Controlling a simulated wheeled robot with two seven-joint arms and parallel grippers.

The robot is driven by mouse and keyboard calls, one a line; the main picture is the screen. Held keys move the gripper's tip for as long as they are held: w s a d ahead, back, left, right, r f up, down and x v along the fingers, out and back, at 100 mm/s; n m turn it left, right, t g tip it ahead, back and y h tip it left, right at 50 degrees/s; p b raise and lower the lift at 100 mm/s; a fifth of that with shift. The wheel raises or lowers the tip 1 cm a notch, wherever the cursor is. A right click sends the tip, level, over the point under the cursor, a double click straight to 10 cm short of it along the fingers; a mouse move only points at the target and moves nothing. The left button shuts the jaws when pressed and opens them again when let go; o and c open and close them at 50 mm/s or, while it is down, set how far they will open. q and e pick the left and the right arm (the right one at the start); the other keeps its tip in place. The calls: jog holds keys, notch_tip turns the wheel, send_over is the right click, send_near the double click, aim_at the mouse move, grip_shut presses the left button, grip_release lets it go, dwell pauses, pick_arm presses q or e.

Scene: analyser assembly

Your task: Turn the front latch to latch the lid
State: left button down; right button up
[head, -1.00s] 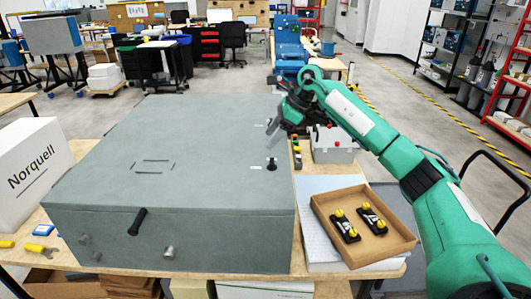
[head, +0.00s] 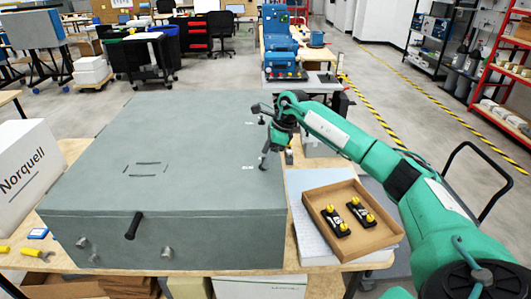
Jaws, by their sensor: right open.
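The analyser is a large grey box (head: 90,200) with its flat lid (head: 190,130) down. Along the lid's right edge, a small dark front latch (head: 264,163) stands beside a white label (head: 247,167). A second white label (head: 249,123) with a small dark part lies farther back. My right gripper (head: 269,148) is open and points down at the front latch, partly covering it. I cannot tell whether its fingers touch the latch. A black handle (head: 133,226) sits on the box's front face. My left gripper is not in view.
A cardboard tray (head: 376,250) with black parts and yellow knobs is right of the box. A white Norquell carton (head: 28,170) stands at the left. My right arm spans above the right side.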

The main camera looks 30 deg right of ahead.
jog(key=shift+x, duration=0.9)
jog(key=shift+c, duration=0.4)
jog(key=c, duration=0.9)
